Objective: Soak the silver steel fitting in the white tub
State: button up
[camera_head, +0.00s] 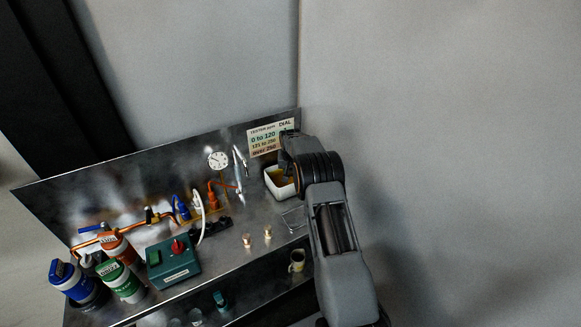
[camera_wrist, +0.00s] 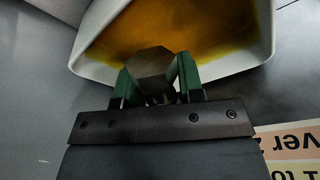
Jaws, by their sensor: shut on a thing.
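The white tub (camera_head: 283,191) stands at the right end of the steel bench and holds amber liquid. In the wrist view its white rim (camera_wrist: 236,66) surrounds the liquid. My gripper (camera_wrist: 157,80) has its green fingers shut on a hexagonal metal fitting (camera_wrist: 152,62), which looks grey-brown in this light. The fitting shows over the near edge of the tub and the liquid. I cannot tell how high it is or whether it touches the liquid. In the head view my arm hides the fitting and part of the tub.
A sign (camera_head: 268,138) stands behind the tub. Two small brass-coloured fittings (camera_head: 248,240) (camera_head: 267,232) stand on the bench front. A green box (camera_head: 173,262), several bottles (camera_head: 122,282), copper piping (camera_head: 120,227) and a round gauge (camera_head: 218,160) are farther left. A cup (camera_head: 297,261) sits below.

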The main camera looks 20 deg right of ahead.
aim_at(291, 181)
jog(key=shift+f+b, duration=0.85)
jog(key=shift+f, duration=1.95)
jog(key=shift+s+f, duration=0.15)
jog(key=shift+f, duration=0.2)
dwell(1.0)
jog(key=shift+r+p, duration=1.8)
jog(key=shift+r, duration=3.45)
jog(key=shift+r, duration=0.1)
